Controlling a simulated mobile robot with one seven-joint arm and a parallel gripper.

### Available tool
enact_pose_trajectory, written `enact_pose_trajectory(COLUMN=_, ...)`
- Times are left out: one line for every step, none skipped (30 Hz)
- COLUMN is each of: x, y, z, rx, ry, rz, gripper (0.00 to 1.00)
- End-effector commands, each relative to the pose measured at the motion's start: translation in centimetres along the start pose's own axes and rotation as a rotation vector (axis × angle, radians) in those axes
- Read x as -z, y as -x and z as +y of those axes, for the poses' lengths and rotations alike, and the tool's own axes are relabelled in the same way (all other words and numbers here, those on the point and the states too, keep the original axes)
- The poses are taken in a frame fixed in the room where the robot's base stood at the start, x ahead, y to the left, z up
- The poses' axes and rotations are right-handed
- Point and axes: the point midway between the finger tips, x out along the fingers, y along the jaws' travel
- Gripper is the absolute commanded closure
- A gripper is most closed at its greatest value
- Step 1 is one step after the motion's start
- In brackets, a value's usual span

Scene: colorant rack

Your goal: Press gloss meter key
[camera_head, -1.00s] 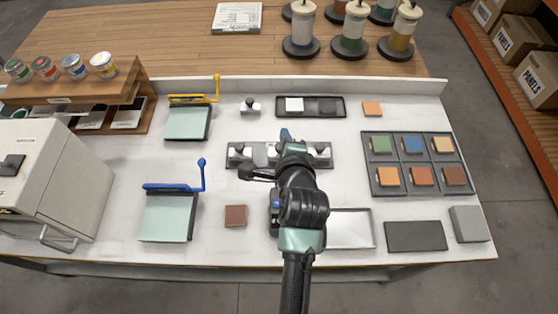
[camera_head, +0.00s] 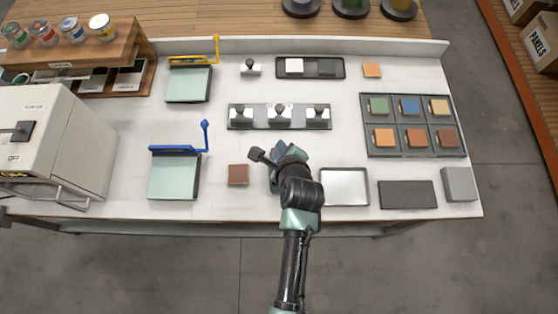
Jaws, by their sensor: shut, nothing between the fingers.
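My gripper (camera_head: 284,160) is at the front middle of the table, seen from above and behind. Its fingers point down and are mostly hidden by my own wrist; it is shut and empty. A small dark device with some blue, likely the gloss meter (camera_head: 273,182), lies under and just left of my wrist. Only a sliver of its left side shows. Its key is hidden, and I cannot tell whether the fingertips touch it.
A brown square tile (camera_head: 238,174) lies just left of my gripper, and a silver tray (camera_head: 344,187) is just right. A rack of three knobbed metal tools (camera_head: 279,116) stands behind. A blue-handled board (camera_head: 174,176) is further left; a tile tray (camera_head: 412,125) is right.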

Motion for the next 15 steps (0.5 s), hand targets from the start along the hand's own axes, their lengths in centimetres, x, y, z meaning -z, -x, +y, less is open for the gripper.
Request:
enact_pose_trajectory(x=0.5, y=-0.7, z=0.5, rx=0.000, ry=0.000, rz=0.000, gripper=1.00)
enact_pose_trajectory(x=0.7, y=-1.0, z=0.7, rx=0.000, ry=0.001, rz=0.000, gripper=1.00)
enact_pose_trajectory(x=1.0, y=-1.3, z=1.0, rx=0.000, ry=0.001, rz=0.000, gripper=1.00)
enact_pose_trajectory(x=1.1, y=-1.6, z=1.2, rx=0.000, ry=0.001, rz=0.000, gripper=1.00)
enact_pose_trajectory(x=1.4, y=-1.9, z=1.4, rx=0.000, ry=0.001, rz=0.000, gripper=1.00)
enact_pose_trajectory(x=1.6, y=-2.2, z=1.6, rx=0.000, ry=0.001, rz=0.000, gripper=1.00)
enact_pose_trajectory(x=1.9, y=-2.5, z=1.9, rx=0.000, ry=0.001, rz=0.000, gripper=1.00)
enact_pose_trajectory(x=2.1, y=-2.8, z=2.1, rx=0.000, ry=0.001, rz=0.001, gripper=1.00)
enact_pose_trajectory(x=2.3, y=-3.2, z=2.3, rx=0.001, ry=0.001, rz=0.001, gripper=1.00)
enact_pose_trajectory(x=2.5, y=-3.4, z=2.5, rx=0.001, ry=0.001, rz=0.001, gripper=1.00)
enact_pose_trajectory(x=2.7, y=-3.7, z=2.7, rx=0.001, ry=0.001, rz=0.001, gripper=1.00)
enact_pose_trajectory(x=3.0, y=-4.0, z=3.0, rx=0.001, ry=0.001, rz=0.001, gripper=1.00)
enact_pose_trajectory(x=3.1, y=-4.2, z=3.1, rx=0.000, ry=0.000, rz=0.001, gripper=1.00)
enact_pose_trajectory(x=3.3, y=-4.4, z=3.2, rx=0.000, ry=0.000, rz=0.001, gripper=1.00)
enact_pose_trajectory(x=3.5, y=-4.7, z=3.5, rx=0.000, ry=0.000, rz=0.001, gripper=1.00)
